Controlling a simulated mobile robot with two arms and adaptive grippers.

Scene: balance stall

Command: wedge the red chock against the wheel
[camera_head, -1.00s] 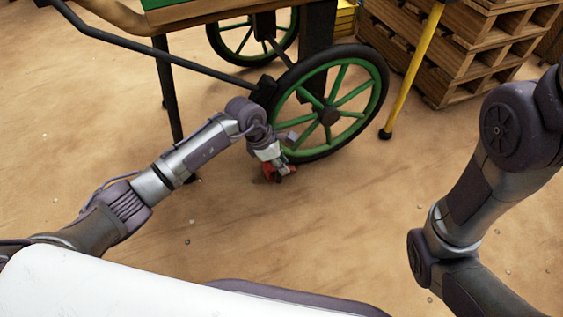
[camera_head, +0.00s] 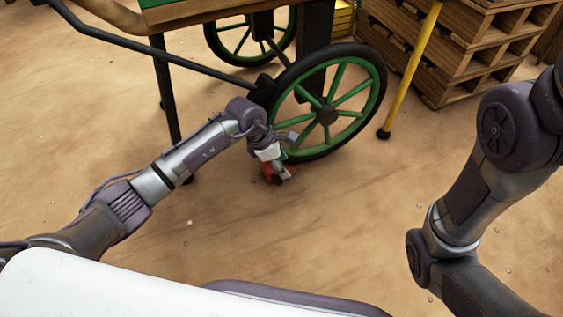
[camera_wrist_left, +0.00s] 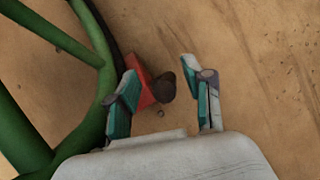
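The red chock (camera_head: 267,173) is on the ground by the foot of the near green-spoked wheel (camera_head: 283,118), partly hidden by my left gripper (camera_head: 279,174). In the left wrist view the red chock (camera_wrist_left: 145,80) lies close beside the wheel's dark tyre, with a dark round knob at its right. Whether it touches the tyre I cannot tell. My left gripper (camera_wrist_left: 162,98) is open, its two teal-padded fingers apart. The chock and knob show between them, nearer the left finger, which covers part of the chock. My right gripper is out of view.
The wheel belongs to a green cart (camera_head: 187,12) with dark legs and a long dark shaft above my left arm. A yellow pole (camera_head: 411,68) with a dark foot and stacked wooden pallets (camera_head: 470,55) stand at right. The sandy ground in front is clear.

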